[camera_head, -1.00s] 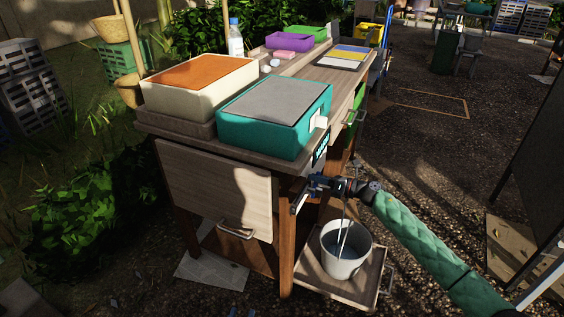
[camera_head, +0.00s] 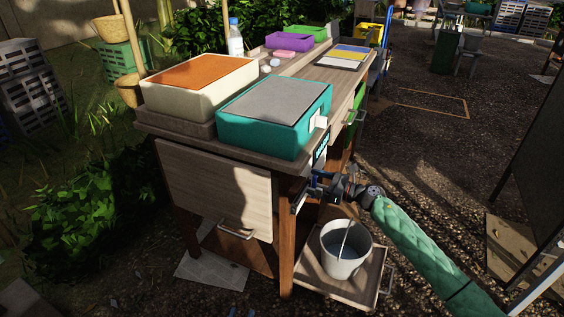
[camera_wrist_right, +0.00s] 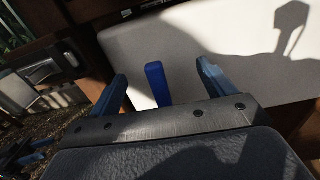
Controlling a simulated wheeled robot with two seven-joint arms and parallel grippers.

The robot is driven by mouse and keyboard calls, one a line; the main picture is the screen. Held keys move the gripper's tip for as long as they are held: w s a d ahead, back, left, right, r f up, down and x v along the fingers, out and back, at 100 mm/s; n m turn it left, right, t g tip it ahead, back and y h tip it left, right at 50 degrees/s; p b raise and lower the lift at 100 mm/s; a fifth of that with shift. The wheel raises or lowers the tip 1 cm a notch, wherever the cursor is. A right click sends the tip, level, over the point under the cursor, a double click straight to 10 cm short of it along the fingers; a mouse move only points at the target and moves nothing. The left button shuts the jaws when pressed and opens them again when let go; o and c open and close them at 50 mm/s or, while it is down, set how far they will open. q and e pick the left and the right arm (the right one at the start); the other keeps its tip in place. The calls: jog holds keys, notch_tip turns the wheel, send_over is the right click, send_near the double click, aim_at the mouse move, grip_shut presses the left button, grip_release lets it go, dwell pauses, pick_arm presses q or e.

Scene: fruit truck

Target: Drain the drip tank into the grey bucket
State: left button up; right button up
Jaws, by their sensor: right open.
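The arm with the green sleeve enters the head view from the right. Its gripper (camera_head: 318,185) is at the table's front right corner, above the grey bucket. In the right wrist view this right gripper (camera_wrist_right: 162,74) is open, with a blue lever (camera_wrist_right: 156,84) between its blue fingers, apart from both. A pale smooth panel (camera_wrist_right: 180,40) lies behind the lever; I cannot tell whether it is the drip tank's wall. The grey bucket (camera_head: 362,258) stands upright on a low shelf with liquid inside. A thin pale line crosses its mouth, handle or water unclear.
The wooden table (camera_head: 215,180) carries a teal box (camera_head: 262,138) and a cream box with an orange lid (camera_head: 190,100). The low shelf (camera_head: 318,275) under the bucket sticks out at the front. A dark board (camera_head: 535,170) stands at the right.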

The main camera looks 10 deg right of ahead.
jog(key=b+v, duration=0.2)
jog(key=v, duration=0.5)
dwell(0.5)
